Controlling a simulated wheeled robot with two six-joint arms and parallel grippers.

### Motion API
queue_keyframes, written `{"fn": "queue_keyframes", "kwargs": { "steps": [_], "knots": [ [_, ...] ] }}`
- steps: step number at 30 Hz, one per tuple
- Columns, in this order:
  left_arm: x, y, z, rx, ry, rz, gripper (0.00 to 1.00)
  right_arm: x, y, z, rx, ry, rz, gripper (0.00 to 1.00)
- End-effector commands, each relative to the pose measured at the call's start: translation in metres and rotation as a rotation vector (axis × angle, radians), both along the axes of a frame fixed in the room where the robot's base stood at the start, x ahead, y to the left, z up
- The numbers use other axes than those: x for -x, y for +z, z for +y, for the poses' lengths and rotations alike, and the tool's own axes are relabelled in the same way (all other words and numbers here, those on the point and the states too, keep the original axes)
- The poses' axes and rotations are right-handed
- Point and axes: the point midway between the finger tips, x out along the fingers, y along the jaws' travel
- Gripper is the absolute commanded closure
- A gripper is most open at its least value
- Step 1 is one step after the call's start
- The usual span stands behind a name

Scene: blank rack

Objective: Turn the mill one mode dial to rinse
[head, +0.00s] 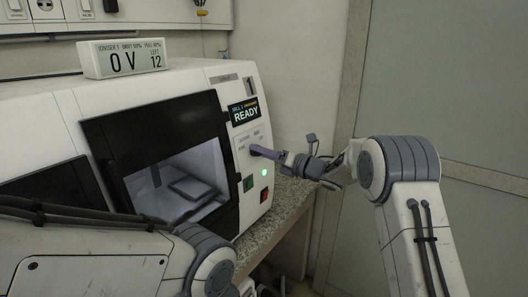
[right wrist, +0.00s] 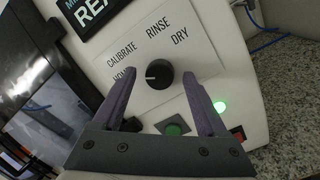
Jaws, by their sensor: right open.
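The mill (head: 150,110) is a white machine with a dark front window, and its display (head: 244,112) reads READY. In the right wrist view its black round mode dial (right wrist: 160,74) sits on a pale label plate. A short white mark on the dial points left, toward a partly hidden label below CALIBRATE. RINSE is printed above the dial and DRY to its upper right. My right gripper (right wrist: 158,72) is open, with one purple finger on each side of the dial; I cannot tell whether they touch it. In the head view the right gripper (head: 268,153) hides the dial. My left gripper is out of view.
Below the dial are a green button (right wrist: 173,129), a lit green lamp (right wrist: 219,107) and a red button (right wrist: 237,133). A small readout box (head: 124,58) stands on top of the mill. The speckled counter (head: 275,215) has bare space at the mill's right.

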Motion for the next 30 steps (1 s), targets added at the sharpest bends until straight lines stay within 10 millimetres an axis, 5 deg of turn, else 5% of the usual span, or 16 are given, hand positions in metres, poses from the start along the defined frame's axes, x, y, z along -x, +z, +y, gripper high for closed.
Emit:
{"fn": "queue_keyframes", "kwargs": {
  "steps": [6, 12, 30],
  "knots": [
    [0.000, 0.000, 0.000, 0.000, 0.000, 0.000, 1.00, 0.000, 0.000, 0.000, 0.000, 0.000, 0.000, 0.29],
    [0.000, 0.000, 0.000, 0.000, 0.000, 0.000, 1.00, 0.000, 0.000, -0.001, 0.000, 0.000, 0.000, 1.00],
    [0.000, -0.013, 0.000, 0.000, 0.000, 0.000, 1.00, 0.001, -0.001, 0.000, -0.116, -0.031, 0.159, 1.00]
  ]
}}
